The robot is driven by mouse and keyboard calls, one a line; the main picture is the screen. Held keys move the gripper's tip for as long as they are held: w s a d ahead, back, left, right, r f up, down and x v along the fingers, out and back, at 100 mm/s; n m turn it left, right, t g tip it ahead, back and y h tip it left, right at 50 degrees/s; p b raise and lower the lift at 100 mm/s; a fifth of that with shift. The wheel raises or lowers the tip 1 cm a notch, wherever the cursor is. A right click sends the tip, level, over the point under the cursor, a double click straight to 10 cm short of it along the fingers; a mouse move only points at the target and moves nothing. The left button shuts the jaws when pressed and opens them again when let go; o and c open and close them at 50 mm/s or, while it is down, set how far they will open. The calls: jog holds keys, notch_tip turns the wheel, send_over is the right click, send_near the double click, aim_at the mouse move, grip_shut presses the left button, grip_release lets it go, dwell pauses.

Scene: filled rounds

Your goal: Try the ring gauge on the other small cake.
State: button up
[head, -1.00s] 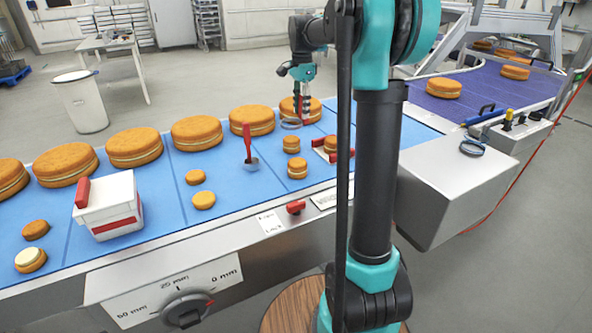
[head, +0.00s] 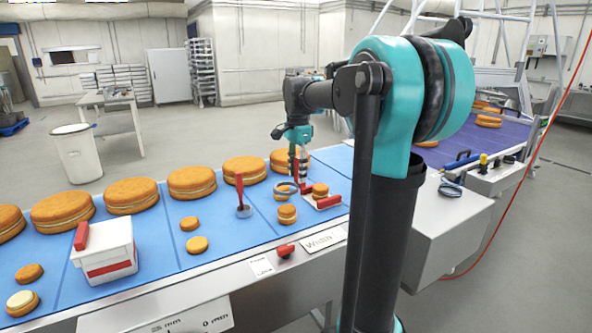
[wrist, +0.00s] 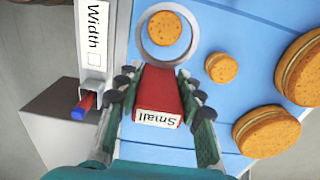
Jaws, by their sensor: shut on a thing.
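My gripper (head: 298,180) is shut on the red handle of the ring gauge, which is labelled "Small" (wrist: 158,118) in the wrist view. The gauge's grey ring (head: 287,184) extends beyond my fingers above the blue belt. In the wrist view, one small cake (wrist: 165,29) shows inside the ring (wrist: 143,45); how far the ring is above it I cannot tell. In the head view this looks like the nearer small cake (head: 287,216). The other small cake (wrist: 221,67) lies outside the ring; in the head view the ring partly covers it (head: 283,197).
Large cakes (head: 192,182) line the belt's far side. A white tray (head: 333,202) with a red part and a small cake is close right of the ring. A red-handled tool (head: 240,193) stands left. A white box (head: 104,252) stands farther left.

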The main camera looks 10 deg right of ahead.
aim_at(297, 184)
jog(key=shift+f, duration=2.5)
jog(key=shift+f, duration=3.2)
jog(key=shift+r, duration=0.1)
jog(key=shift+r, duration=4.8)
